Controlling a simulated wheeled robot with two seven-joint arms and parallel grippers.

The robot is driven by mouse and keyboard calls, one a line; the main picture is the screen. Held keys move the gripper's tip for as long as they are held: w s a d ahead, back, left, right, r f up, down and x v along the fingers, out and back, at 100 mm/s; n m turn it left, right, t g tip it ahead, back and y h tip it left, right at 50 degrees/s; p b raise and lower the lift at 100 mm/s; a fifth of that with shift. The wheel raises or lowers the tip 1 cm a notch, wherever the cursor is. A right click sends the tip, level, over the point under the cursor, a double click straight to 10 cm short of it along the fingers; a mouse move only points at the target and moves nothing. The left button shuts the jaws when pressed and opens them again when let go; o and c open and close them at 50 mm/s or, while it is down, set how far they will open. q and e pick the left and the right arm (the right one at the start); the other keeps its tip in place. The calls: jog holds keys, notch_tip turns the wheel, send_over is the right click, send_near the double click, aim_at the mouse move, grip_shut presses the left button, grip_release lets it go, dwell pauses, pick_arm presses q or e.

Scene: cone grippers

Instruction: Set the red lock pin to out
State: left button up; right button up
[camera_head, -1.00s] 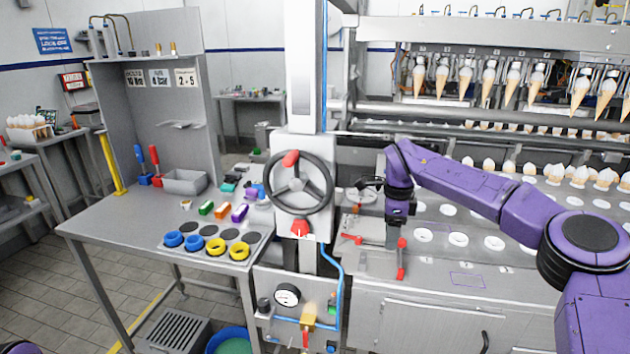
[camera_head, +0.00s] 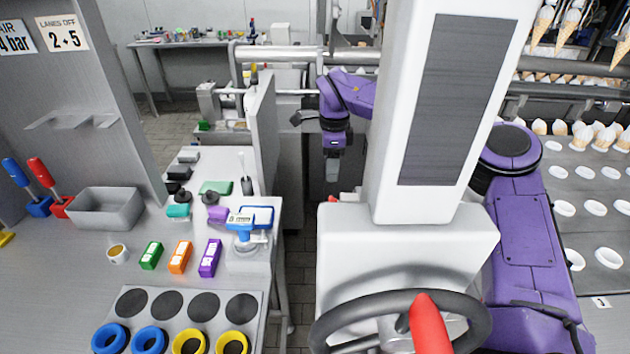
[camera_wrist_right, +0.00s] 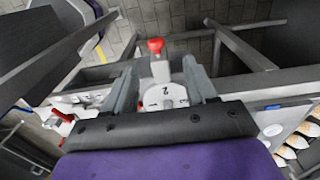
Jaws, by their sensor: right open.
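A red knob (camera_wrist_right: 156,46) on a grey stem shows in the right wrist view, above a pale plate (camera_wrist_right: 165,97) marked 2. I take it to be the lock pin, but cannot be sure, nor tell its setting. My right gripper (camera_wrist_right: 162,78) is open, with a finger on each side of the stem; contact is unclear. In the head view my right gripper (camera_head: 333,168) points down, just left of the white column. A small red part (camera_head: 342,197) shows below it, partly hidden by the column housing. My left gripper is out of view.
The white column (camera_head: 395,110) and the dark handwheel (camera_head: 340,322) with its red handle (camera_head: 429,325) stand in front of the right arm. A bench (camera_head: 90,265) with coloured blocks and rings fills the left. Another red handle (camera_wrist_right: 62,115) lies left in the wrist view.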

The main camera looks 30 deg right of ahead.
aim_at(332, 198)
jog(key=f, duration=0.3)
jog(key=f+p, duration=0.1)
jog(key=f, duration=0.2)
jog(key=f+p, duration=0.1)
jog(key=f, duration=0.2)
jog(key=shift+s+f, duration=0.35)
jog(key=shift+f, duration=0.05)
jog(key=shift+w+f, duration=0.2)
jog(key=shift+f, duration=0.15)
jog(key=shift+s+r, duration=0.3)
jog(key=shift+s, duration=0.2)
jog(key=shift+c, duration=0.3)
jog(key=shift+w+f, duration=0.15)
grip_shut()
jog(key=shift+w+a, duration=0.1)
jog(key=shift+a, duration=0.25)
jog(key=shift+w+a, duration=0.4)
jog(key=shift+a, duration=0.3)
jog(key=shift+o, duration=0.3)
grip_release()
jog(key=shift+d, duration=0.1)
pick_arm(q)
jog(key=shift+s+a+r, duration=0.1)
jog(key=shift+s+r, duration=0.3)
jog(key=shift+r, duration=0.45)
pick_arm(e)
jog(key=shift+w, duration=0.1)
